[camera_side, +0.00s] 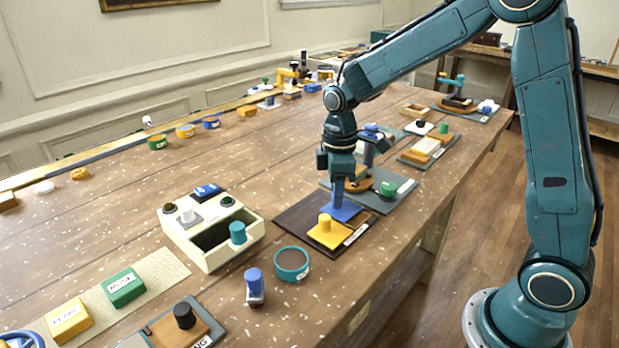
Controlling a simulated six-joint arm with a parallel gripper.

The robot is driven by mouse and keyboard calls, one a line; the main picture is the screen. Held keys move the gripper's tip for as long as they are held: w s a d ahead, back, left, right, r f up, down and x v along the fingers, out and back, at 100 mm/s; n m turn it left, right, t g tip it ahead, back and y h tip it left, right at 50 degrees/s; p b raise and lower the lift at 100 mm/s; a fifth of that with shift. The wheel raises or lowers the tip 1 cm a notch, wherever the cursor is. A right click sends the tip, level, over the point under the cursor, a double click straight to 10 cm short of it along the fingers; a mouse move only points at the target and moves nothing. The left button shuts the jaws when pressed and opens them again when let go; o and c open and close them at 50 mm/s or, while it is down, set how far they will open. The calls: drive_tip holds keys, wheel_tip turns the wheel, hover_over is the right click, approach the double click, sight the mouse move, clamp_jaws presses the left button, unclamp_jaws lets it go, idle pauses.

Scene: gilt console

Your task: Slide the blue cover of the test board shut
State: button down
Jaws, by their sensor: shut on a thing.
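The test board is a dark brown board (296,222) near the front right edge of the table. Its blue cover (346,212) is a flat plate with an upright blue knob (338,194). A yellow plate (324,241) with a round yellow knob lies just in front of it on the same board. My gripper (339,178) points down over the blue cover and is shut on its knob. The fingertips are small here and partly blend with the knob. What lies under the cover is hidden.
A grey board (405,186) with a green knob stands close behind. A cream box (211,258) with an open compartment, a teal round dish (291,263) and a small blue-topped piece (254,287) stand to the left and front.

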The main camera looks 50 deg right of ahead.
sight(348, 211)
drive_tip(key=shift+s, duration=1.65)
drive_tip(key=c, duration=1.3)
unclamp_jaws()
drive_tip(key=shift+s, duration=0.1)
drive_tip(key=shift+o, duration=0.2)
drive_tip(key=shift+r, duration=0.2)
drive_tip(key=shift+r, duration=0.25)
wheel_tip(348, 211, up, 13)
